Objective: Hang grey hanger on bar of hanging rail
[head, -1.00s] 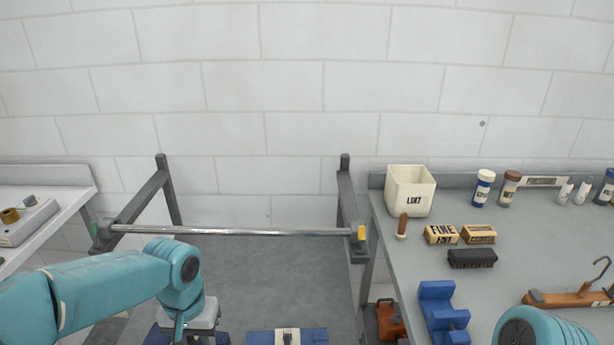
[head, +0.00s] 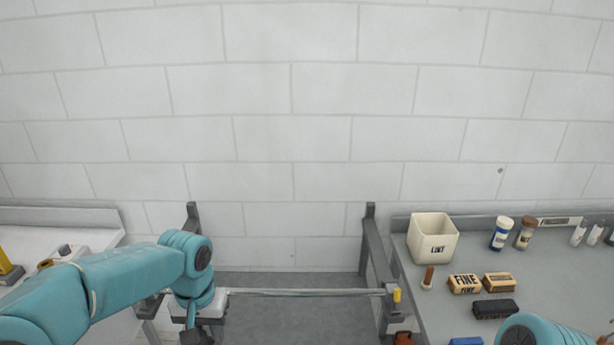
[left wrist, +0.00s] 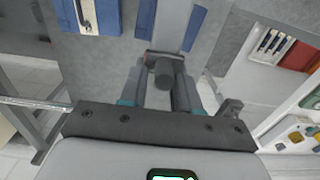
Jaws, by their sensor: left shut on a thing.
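The hanging rail has a silver bar (head: 305,292) across the lower middle of the head view. A yellow piece (head: 397,295) marks its right end. My left gripper (head: 195,337) is at the bottom edge, by the bar's left end, and my left arm hides that end. In the left wrist view my left gripper (left wrist: 164,64) is shut on a dark grey rounded piece (left wrist: 163,72), which I take to be part of the grey hanger. The hanger's full outline is not clear, so I cannot tell whether it touches the bar. My right gripper is out of view.
Dark rail posts (head: 374,245) stand before the white block wall. On the right grey bench (head: 570,270) are a lint box (head: 432,238), bottles, labelled blocks (head: 465,284) and a black brush (head: 495,309). My right forearm shows at bottom right. A white table (head: 65,225) stands left.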

